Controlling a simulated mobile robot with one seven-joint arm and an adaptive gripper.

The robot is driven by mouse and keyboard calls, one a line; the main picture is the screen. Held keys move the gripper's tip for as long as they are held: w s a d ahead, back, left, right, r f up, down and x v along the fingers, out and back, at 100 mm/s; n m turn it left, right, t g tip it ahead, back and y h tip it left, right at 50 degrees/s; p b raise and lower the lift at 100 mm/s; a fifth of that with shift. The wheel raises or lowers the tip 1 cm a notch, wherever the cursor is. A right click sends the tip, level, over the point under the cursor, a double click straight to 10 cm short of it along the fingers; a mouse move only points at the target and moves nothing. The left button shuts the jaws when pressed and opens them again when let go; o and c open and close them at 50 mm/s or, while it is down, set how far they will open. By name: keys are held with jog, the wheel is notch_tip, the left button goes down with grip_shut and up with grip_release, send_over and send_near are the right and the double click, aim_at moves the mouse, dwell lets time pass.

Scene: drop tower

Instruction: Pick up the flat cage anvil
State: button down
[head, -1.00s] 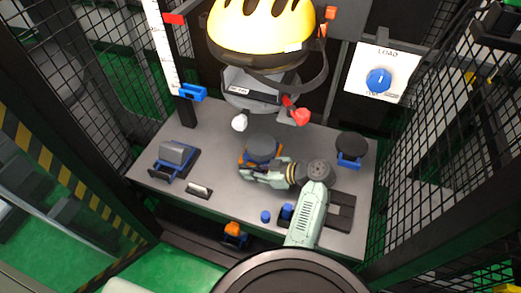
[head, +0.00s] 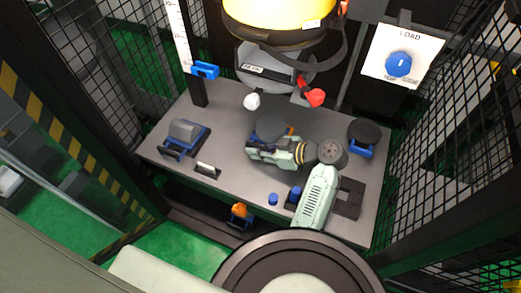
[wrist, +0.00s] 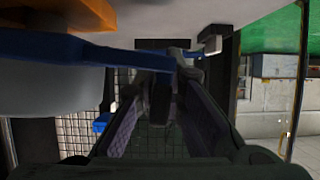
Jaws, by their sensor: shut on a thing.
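The anvil with a round dark top (head: 270,128) and blue base and handle is at the middle of the grey table, over an orange part (head: 290,131). I take it to be the flat cage anvil. My gripper (head: 253,151) is at its near side, shut on its blue handle. In the wrist view the blue handle (wrist: 120,50) runs between my fingers (wrist: 160,95). The anvil's pale round body (wrist: 50,95) and the orange part (wrist: 60,15) show at the left. I cannot tell whether the anvil touches the orange part.
A second dark disc (head: 365,131) with a blue holder stands at right; a grey curved block (head: 185,131) on a blue holder is at left. A yellow helmet (head: 280,14) hangs above the back. Small blue pieces (head: 273,199) lie near the front edge. Mesh walls flank the table.

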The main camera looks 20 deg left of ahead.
jog(key=s+a+r+b, duration=0.1)
jog(key=s+a+b, duration=0.1)
jog(key=s, duration=1.2)
jog(key=shift+a+r+b, duration=0.35)
jog(key=shift+a, duration=0.55)
